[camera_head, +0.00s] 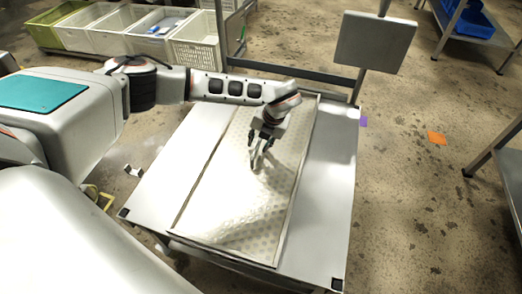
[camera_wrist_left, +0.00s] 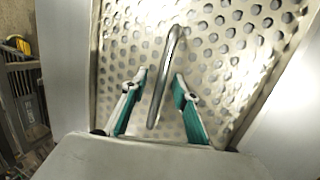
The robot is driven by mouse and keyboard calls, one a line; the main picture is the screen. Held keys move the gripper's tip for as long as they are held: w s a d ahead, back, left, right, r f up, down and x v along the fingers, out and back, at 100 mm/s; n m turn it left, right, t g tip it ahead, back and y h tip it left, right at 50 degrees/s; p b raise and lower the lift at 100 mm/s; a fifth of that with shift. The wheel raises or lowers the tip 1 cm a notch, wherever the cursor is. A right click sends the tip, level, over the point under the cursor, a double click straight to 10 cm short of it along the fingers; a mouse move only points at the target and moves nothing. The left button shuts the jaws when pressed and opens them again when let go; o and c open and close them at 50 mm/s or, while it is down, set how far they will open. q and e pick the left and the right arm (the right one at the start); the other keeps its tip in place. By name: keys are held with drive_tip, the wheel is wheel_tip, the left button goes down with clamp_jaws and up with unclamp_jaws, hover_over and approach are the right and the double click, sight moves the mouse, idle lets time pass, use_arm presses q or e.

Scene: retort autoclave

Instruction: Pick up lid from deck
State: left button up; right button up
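The lid (camera_head: 229,217) is a large dimpled metal sheet lying flat on the metal deck (camera_head: 328,200). In the left wrist view the lid (camera_wrist_left: 225,55) fills the middle, with a raised bar handle (camera_wrist_left: 172,60) standing on it. My left gripper (camera_head: 260,162) points down over the lid's middle. In the left wrist view my left gripper (camera_wrist_left: 158,88) is open, one teal-padded finger on each side of the handle, with gaps to both. I cannot tell whether the fingertips touch the lid. My right gripper is not in view.
Several crates (camera_head: 150,32) stand at the back left. A grey panel (camera_head: 374,42) on a post rises behind the deck. A shelf with a blue bin (camera_head: 468,18) stands at the far right, and another metal table edge (camera_head: 508,165) is at the right.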

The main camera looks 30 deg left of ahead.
sight(260, 139)
use_arm(q)
drive_tip(key=shift+r, duration=0.2)
clamp_jaws()
drive_tip(key=shift+w+r, duration=0.1)
drive_tip(key=shift+w, duration=0.05)
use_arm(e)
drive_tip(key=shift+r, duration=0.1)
use_arm(q)
drive_tip(key=shift+r, duration=0.1)
